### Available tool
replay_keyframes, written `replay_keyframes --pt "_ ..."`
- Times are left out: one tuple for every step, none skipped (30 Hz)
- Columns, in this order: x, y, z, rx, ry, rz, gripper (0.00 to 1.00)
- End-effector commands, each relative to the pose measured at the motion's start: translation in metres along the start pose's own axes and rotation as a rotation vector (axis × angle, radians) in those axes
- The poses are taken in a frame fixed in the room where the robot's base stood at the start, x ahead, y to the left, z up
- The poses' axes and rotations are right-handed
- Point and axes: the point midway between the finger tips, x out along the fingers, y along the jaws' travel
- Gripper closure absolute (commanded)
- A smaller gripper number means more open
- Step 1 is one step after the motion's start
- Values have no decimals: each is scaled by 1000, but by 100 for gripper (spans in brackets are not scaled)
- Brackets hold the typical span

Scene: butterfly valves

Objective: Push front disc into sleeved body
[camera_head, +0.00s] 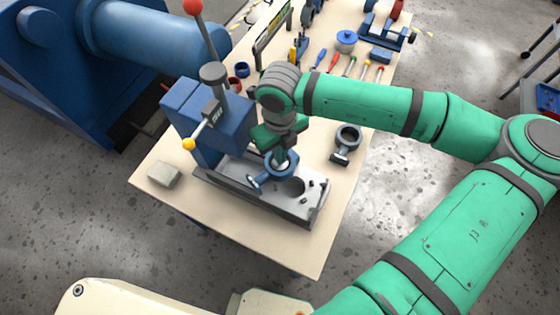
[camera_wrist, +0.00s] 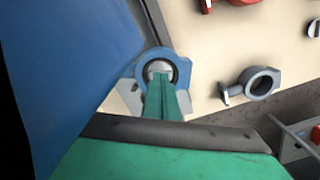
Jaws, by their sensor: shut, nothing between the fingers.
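A blue ring-shaped valve body (camera_head: 268,178) with a side neck stands on the press's grey metal bed. In the wrist view this body (camera_wrist: 142,72) shows a dark inner sleeve around its bore. A pale grey piece (camera_wrist: 160,67), which looks like the disc, shows inside the bore; how deep it sits I cannot tell. My gripper (camera_head: 281,162) points down at the body from above. In the wrist view my gripper (camera_wrist: 161,78) is shut, with its green fingertips together over the bore at the pale piece. The fingers hide the near part of the bore.
The blue press (camera_head: 215,125), with its red-knobbed lever (camera_head: 204,40), stands close to the left of my gripper. A second grey-blue valve body (camera_head: 347,138) lies to the right. A beige block (camera_head: 164,175) sits at the table's left edge. Tools and parts crowd the table's far end.

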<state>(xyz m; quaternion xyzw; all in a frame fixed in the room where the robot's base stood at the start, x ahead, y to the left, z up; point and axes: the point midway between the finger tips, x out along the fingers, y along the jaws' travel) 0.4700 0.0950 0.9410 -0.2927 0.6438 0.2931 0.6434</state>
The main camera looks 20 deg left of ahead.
Motion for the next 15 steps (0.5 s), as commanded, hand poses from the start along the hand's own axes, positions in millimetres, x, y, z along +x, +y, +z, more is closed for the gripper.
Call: replay_keyframes --pt "1 0 0 0 0 0 100" --pt "1 0 0 0 0 0 100" --pt "2 0 0 0 0 0 100" --pt "2 0 0 0 0 0 100" --pt "2 0 0 0 0 0 100" --pt "3 0 0 0 0 0 100" --pt "3 0 0 0 0 0 100" --pt "4 0 0 0 0 0 100" --pt "4 0 0 0 -1 0 100" --pt "4 0 0 0 -1 0 100" --pt "5 0 0 0 -1 0 100" --pt "5 0 0 0 -1 0 100" --pt "6 0 0 0 -1 -1 100" --pt "6 0 0 0 -1 -1 100" --pt "7 0 0 0 -1 -1 100"
